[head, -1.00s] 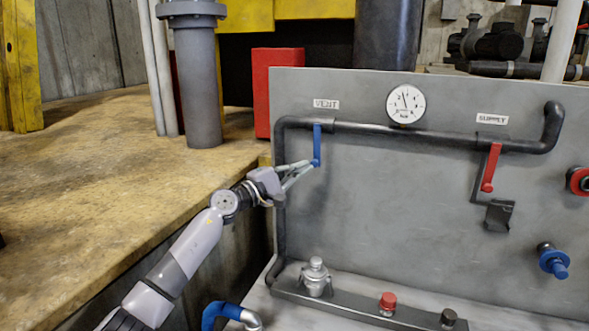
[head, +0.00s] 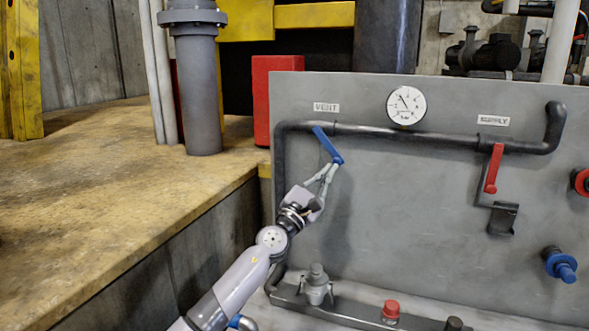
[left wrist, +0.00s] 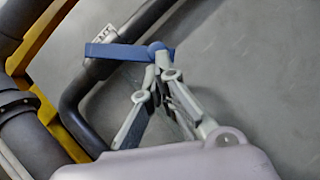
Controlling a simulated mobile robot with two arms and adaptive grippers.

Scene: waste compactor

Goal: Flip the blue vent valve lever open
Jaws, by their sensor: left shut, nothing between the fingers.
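The blue vent lever (head: 328,145) sits on the dark pipe under the VENT label (head: 326,107). It is tilted, its free end pointing down and to the right. My left gripper (head: 336,166) is shut and empty, its fingertips at the lever's lower end, seemingly touching it. In the left wrist view the blue lever (left wrist: 125,51) runs across the top, with the left gripper's fingertips (left wrist: 158,66) at its knob end. My right gripper is in neither view.
A red supply lever (head: 494,168) hangs down on the right above a dark bracket (head: 502,218). A pressure gauge (head: 406,105) is at the panel's top. A blue knob (head: 560,264) and a red knob (head: 580,181) stick out at right. The panel's middle is clear.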

